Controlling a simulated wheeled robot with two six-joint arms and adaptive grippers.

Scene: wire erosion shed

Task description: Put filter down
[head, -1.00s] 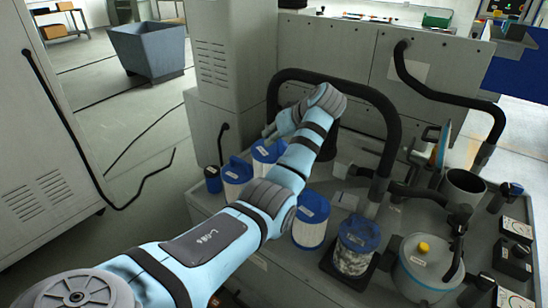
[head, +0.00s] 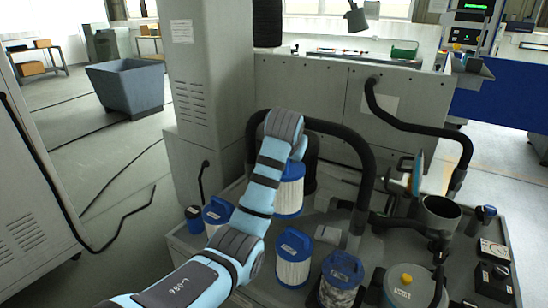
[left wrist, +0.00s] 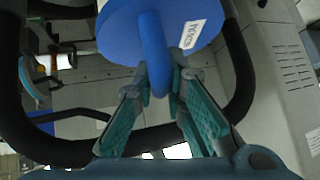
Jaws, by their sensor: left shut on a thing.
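A white pleated filter with a blue cap (head: 289,188) hangs below the end of my left arm in the head view, partly hidden by the arm. The left wrist view shows its blue cap (left wrist: 190,28), with a label and a loop handle. My left gripper (left wrist: 160,88) is shut on this handle. In the head view the fingers are mostly hidden behind the wrist. Two similar filters stand on the grey bench top: one at the left (head: 217,214) and one nearer the front (head: 293,258). My right gripper is not in view.
A thick black hose (head: 350,150) arches close around the held filter. A dirty blue-capped filter (head: 340,278) and a lidded pot (head: 408,290) stand at the front. An open dark cylinder (head: 440,213) stands at the right. A grey cabinet column (head: 205,80) rises behind at the left.

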